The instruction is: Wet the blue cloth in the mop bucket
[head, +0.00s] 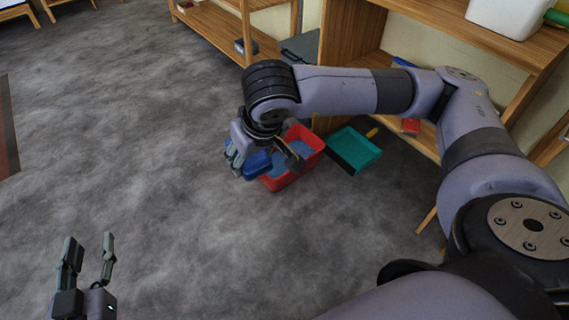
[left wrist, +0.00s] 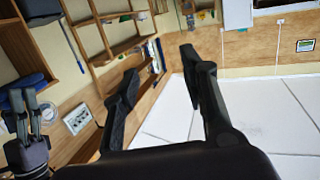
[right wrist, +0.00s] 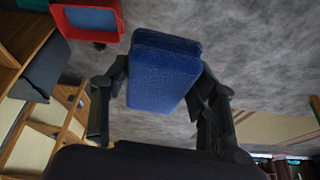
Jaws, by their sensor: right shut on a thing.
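The blue cloth (head: 258,164) is a thick folded pad. My right gripper (head: 262,154) is shut on it, and the right wrist view shows the cloth (right wrist: 165,75) between the two fingers. The red mop bucket (head: 313,142) stands on the floor with blue water inside. In the head view the cloth is at the bucket's left side; in the right wrist view the bucket (right wrist: 118,22) lies beyond the cloth to the left, and the two look apart. My arm hides part of the bucket. My left gripper (head: 88,252) is open and empty, away from the bucket.
A teal dustpan-like tray (head: 355,150) lies right of the bucket. Wooden shelves (head: 425,25) stand behind and to the right, with a white container (head: 510,15) on top. A small red object (head: 410,126) sits on a low shelf. The grey floor at left is clear.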

